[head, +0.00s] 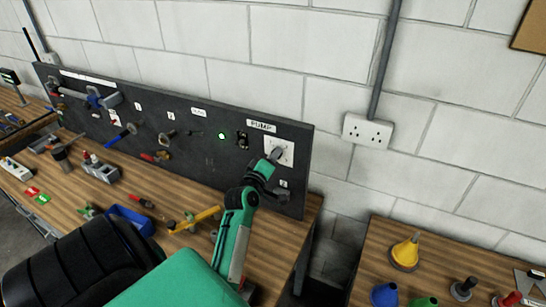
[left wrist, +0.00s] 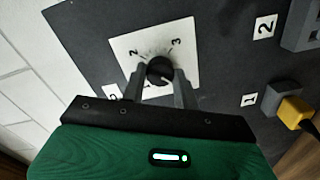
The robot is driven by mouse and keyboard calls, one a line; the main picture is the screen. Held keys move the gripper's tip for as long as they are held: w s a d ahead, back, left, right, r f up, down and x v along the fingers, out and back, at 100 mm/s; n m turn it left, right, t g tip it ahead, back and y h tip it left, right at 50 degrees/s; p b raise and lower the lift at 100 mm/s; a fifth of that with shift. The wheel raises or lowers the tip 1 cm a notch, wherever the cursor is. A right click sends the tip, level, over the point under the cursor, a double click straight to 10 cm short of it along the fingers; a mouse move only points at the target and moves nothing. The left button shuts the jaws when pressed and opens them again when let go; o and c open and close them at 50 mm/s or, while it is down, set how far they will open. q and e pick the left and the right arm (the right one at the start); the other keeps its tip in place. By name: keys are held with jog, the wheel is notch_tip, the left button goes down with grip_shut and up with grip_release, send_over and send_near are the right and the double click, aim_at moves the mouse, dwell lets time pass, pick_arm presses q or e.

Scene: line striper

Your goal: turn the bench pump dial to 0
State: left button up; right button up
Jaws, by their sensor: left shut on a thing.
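The pump dial is a round black knob on a white square plate (head: 288,153), under a PUMP label (head: 261,126) at the right end of the dark panel. In the left wrist view the knob (left wrist: 159,68) sits mid-plate, with the numerals 1, 2 and 3 showing around it. No 0 can be made out; the lower plate is partly hidden by my fingers. My left gripper (head: 275,155) is at the plate, its two fingers (left wrist: 160,80) shut on the knob from either side. The knob's pointer setting is not clear. My right gripper is out of view.
A lit green button (head: 221,136) and a black switch (head: 242,140) are left of the dial. A yellow-handled tool (head: 195,219) and a blue tray (head: 130,219) lie on the wooden bench. Another bench with funnels (head: 405,253) stands right, across a gap.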

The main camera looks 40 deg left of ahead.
pick_arm(q)
jog(key=shift+f+n, duration=0.1)
jog(key=shift+n, duration=0.4)
jog(key=o, duration=1)
jog(key=b+v, duration=0.5)
jog(key=v, duration=0.8)
jog(key=shift+s+d+b, duration=0.15)
jog(key=shift+s+b, duration=0.15)
jog(key=shift+s, duration=0.05)
